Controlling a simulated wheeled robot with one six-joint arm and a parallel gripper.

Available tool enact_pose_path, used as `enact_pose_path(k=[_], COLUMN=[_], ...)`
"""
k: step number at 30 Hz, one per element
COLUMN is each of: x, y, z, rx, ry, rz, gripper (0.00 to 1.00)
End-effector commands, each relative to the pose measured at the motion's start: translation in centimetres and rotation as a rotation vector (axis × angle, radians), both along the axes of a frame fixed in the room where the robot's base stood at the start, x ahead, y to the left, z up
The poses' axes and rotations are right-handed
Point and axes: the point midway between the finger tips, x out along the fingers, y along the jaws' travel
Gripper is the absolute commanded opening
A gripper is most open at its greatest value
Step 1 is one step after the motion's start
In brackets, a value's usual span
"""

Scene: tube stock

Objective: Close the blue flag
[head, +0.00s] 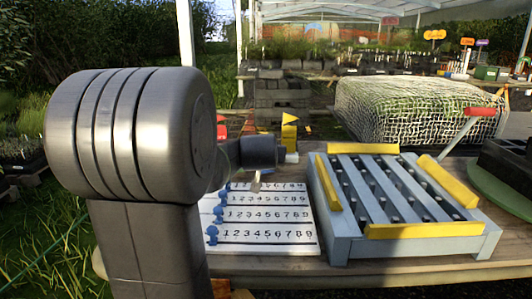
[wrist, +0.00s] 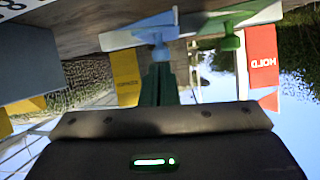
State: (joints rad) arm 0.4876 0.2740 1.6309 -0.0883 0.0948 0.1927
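The blue flag (wrist: 145,30) is a blue and white wedge on a short blue stem in the wrist view. I cannot pick it out in the head view, where my arm covers much of that area. My gripper (wrist: 160,66) has its dark green fingers close together, with the tips right by the blue stem. I cannot tell whether they touch it; nothing shows between them. A green flag (wrist: 233,42), similar in shape, stands to the right of the blue one in the wrist view.
A numbered white board (head: 265,234) with blue pegs and a grey slatted frame (head: 340,246) with yellow bars lie on the wooden table (head: 395,269). A red HOLD sign (wrist: 262,62) and a yellow sign (wrist: 125,72) show near the flags. A netted bale (head: 415,108) stands behind.

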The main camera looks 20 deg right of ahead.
Motion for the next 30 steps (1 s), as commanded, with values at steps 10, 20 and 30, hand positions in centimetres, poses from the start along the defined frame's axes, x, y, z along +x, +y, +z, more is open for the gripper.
enact_pose_path(k=[10,20,30], x=[0.0,1.0,1.1], y=[0.1,-0.3,-0.2], z=[-2.9,-2.9,3.0], rx=[0.031,0.031,0.01], ry=[0.05,0.048,0.012], rz=[-0.002,-0.001,0.002], gripper=[0.0,0.0,0.0])
